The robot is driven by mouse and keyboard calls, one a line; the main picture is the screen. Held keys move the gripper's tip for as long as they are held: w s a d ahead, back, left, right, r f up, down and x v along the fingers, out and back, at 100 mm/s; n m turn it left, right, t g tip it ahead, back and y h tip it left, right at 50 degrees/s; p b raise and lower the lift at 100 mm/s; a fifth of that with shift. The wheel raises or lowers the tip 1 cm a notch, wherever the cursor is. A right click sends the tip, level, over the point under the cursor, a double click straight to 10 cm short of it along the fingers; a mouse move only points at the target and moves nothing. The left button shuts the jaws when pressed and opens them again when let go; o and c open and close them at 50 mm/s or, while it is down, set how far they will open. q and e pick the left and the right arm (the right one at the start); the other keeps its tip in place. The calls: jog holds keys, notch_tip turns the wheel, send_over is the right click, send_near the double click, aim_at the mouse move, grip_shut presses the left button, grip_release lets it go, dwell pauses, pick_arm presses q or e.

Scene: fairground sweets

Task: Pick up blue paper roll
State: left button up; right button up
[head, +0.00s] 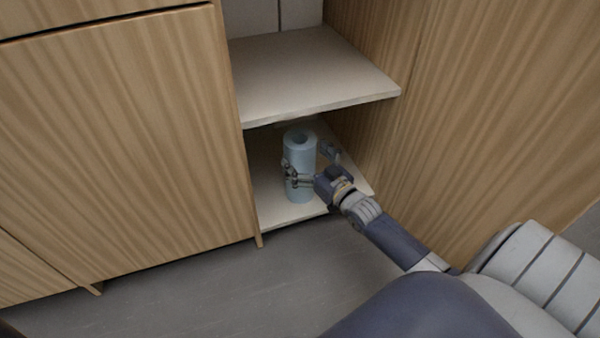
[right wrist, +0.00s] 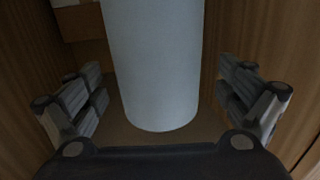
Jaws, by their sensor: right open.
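The blue paper roll (head: 300,152) is a pale blue upright cylinder with a hole in its top. It stands on the lower shelf (head: 268,190) of an open cabinet bay. My right gripper (head: 308,166) is at the roll, with one finger at its left front side and the other to its right. In the right wrist view the roll (right wrist: 155,65) stands upright between the two open fingers of the gripper (right wrist: 165,100), with a gap on each side. My left gripper is not in view.
An upper shelf (head: 310,78) lies above the roll, close overhead. A wooden cabinet front (head: 120,150) bounds the bay on the left, and a wooden panel (head: 480,110) bounds it on the right. Grey floor (head: 220,290) is clear in front.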

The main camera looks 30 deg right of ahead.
jog(key=shift+w+b, duration=0.75)
jog(key=shift+w, duration=0.75)
jog(key=shift+d+r, duration=0.1)
jog(key=c, duration=1.7)
